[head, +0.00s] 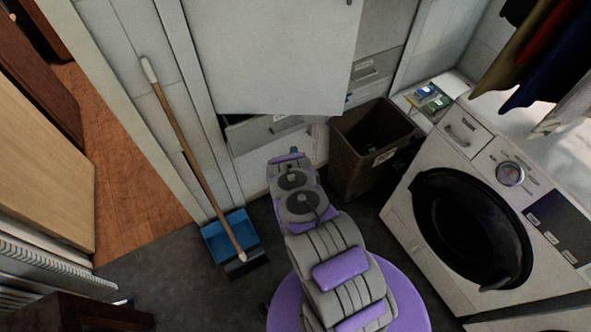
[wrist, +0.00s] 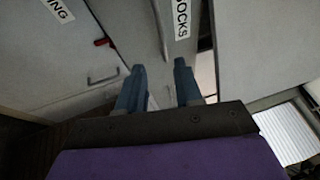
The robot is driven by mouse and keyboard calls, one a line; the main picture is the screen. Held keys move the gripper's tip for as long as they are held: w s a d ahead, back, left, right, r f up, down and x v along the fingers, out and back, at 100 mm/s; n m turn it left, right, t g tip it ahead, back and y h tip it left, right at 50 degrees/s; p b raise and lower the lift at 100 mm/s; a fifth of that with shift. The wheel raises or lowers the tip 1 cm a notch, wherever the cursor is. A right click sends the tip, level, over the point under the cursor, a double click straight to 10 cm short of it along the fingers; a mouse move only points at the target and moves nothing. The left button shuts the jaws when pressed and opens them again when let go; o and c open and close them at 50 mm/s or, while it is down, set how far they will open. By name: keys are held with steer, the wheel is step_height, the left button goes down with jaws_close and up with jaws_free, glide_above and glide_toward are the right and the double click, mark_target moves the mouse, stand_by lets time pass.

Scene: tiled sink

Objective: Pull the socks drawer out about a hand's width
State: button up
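The socks drawer shows in the wrist view as a grey front (wrist: 135,25) with a white label (wrist: 181,18) reading SOCKS. A narrow upright strip, perhaps its handle, runs left of the label. My gripper (wrist: 158,78) is open, its two blue fingers apart on either side of the drawer front's lower part. Nothing shows held between them; contact cannot be told. In the head view a low grey drawer (head: 252,135) with a partly covered label lies just beyond my arm's end. My fingertips are mostly hidden there.
A large white door panel (head: 270,55) hangs over the low drawer. A brown bin (head: 352,160) stands right of it, and a washing machine (head: 480,205) further right. A broom (head: 185,140) and blue dustpan (head: 228,238) stand left.

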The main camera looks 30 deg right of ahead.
steer(key=shift+b+v, duration=2.55)
steer(key=shift+v, duration=0.35)
